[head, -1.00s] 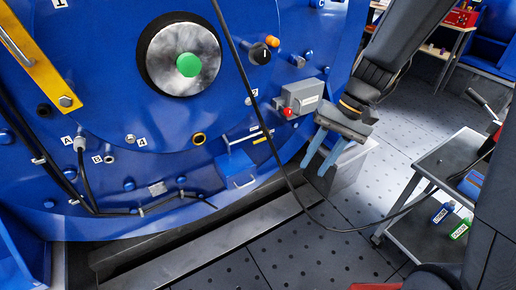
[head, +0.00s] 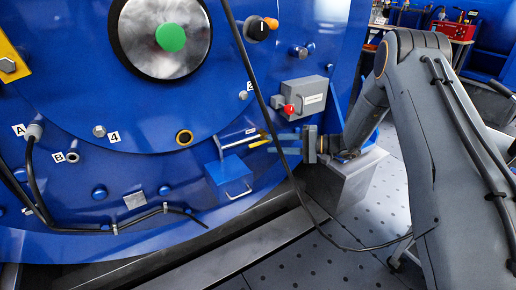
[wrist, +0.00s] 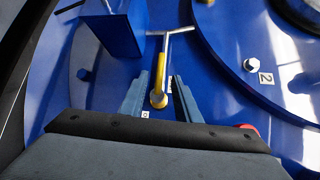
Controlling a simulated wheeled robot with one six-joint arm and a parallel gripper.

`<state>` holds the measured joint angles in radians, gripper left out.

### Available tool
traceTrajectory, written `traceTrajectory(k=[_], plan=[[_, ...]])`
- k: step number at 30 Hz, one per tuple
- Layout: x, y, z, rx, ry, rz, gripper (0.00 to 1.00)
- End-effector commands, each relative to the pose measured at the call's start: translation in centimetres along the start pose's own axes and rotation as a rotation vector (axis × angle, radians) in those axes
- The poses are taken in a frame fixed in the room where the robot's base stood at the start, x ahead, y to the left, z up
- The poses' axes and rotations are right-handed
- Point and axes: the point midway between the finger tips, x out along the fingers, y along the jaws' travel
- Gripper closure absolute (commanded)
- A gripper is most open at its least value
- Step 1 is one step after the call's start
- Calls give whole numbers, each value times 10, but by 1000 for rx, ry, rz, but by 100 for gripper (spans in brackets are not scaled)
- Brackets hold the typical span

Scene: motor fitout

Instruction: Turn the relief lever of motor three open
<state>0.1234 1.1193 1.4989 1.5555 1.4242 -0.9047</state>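The lever shows in the wrist view as a yellow-sleeved arm (wrist: 158,88) with a silver crossbar at its far end. In the head view its yellow part (head: 263,137) sits just above the blue box with a handle, partly hidden by my gripper. My gripper (head: 272,142) reaches in from the right, close to the motor's blue face. In the wrist view my gripper (wrist: 159,90) is open, with one finger on each side of the yellow part. Small gaps show, and I cannot tell if either finger touches. The lever's pivot is not clear.
A grey box (head: 304,95) with a red knob (head: 289,109) is above my gripper. The blue handled box (head: 229,180) is below left. A black cable (head: 262,85) hangs across the motor face near my fingers. A grey block (head: 345,180) stands below my wrist.

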Motion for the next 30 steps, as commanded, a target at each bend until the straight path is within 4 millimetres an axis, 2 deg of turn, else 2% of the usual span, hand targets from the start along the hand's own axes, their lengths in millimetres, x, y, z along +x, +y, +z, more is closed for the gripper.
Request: traceTrajectory(k=[6, 12, 17, 24, 25, 30], plan=[[35, 1, 1, 0, -4, 3, 70], [59, 1, 1, 0, -2, 4, 70], [68, 0, 1, 1, -2, 4, 70], [69, 0, 1, 1, -2, 4, 70], [69, 0, 1, 1, -2, 4, 72], [69, 0, 1, 2, -2, 4, 100]])
